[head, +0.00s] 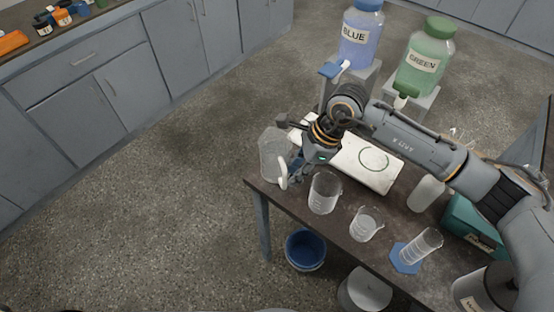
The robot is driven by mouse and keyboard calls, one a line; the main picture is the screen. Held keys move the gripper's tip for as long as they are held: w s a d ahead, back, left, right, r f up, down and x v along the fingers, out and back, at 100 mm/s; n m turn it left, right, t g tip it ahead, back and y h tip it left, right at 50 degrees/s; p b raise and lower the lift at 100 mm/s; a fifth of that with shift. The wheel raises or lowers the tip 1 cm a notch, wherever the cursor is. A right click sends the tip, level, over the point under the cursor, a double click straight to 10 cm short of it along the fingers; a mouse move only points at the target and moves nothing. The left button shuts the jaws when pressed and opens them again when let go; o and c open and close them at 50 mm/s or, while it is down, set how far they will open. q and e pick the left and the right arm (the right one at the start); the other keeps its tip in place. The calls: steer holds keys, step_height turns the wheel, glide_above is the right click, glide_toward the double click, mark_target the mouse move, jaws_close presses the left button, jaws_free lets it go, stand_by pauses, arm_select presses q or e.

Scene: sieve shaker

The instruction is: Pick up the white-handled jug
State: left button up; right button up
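The clear jug (271,153) stands upright at the left end of the dark table. Its white handle (283,173) faces the front, toward me. My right gripper (296,172) comes in from the right and points down just beside the handle. Its fingers overlap the handle's right side in the picture. I cannot tell whether they touch it or how far they are apart. My wrist hides part of the table behind the jug. My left gripper is not in view.
Two beakers (324,194) (366,225) and a cylinder (421,245) on a blue base stand along the table's front. A white device (372,179) lies behind. Blue (361,39) and green (427,57) carboys stand at the back. A blue bucket (305,251) sits on the floor.

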mark_target(285, 181)
steer(key=p+x, duration=0.1)
steer(key=x, duration=0.3)
steer(key=shift+s+a+p, duration=0.1)
steer(key=shift+a+p, duration=0.3)
steer(key=shift+f, duration=0.35)
steer(key=shift+c, duration=0.6)
steer(key=shift+r, duration=0.1)
jaws_close()
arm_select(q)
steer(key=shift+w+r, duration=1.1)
